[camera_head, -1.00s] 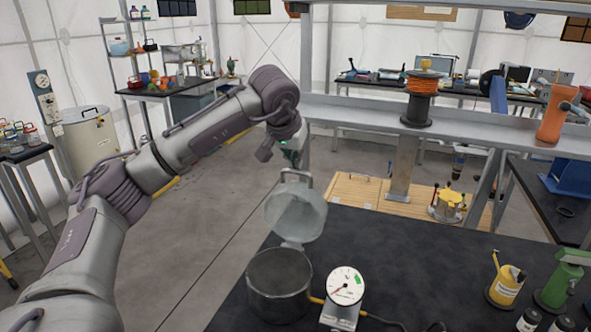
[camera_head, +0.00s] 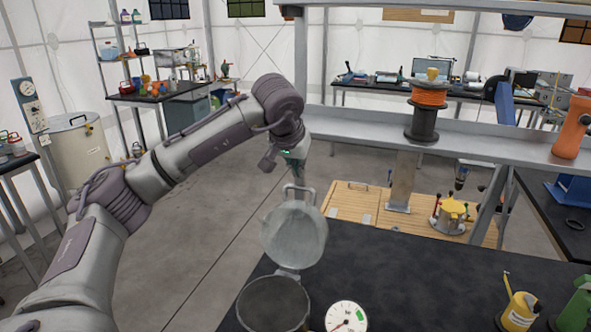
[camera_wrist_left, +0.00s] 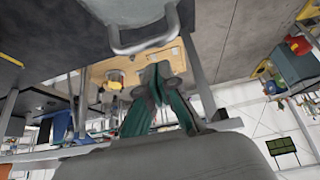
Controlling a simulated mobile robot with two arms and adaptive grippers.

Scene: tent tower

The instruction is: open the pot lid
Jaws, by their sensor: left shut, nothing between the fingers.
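The grey metal pot (camera_head: 273,305) stands at the front left of the black tabletop, its lower part cut off by the picture edge. Its round lid (camera_head: 294,238) stands raised on its hinge at the pot's back rim, so the pot's mouth is uncovered. The lid's bar handle (camera_head: 300,190) is at the top. My left gripper (camera_head: 297,168) is shut and empty just above and behind the handle. In the left wrist view, the shut fingers (camera_wrist_left: 158,76) are apart from the lid handle (camera_wrist_left: 145,44). My right gripper is not in view.
A white dial gauge (camera_head: 346,318) stands to the right of the pot. A yellow can (camera_head: 520,310) and a green tool (camera_head: 575,310) are at the table's right. A grey beam shelf (camera_head: 370,132) with an orange spool (camera_head: 429,97) crosses behind. The middle tabletop is clear.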

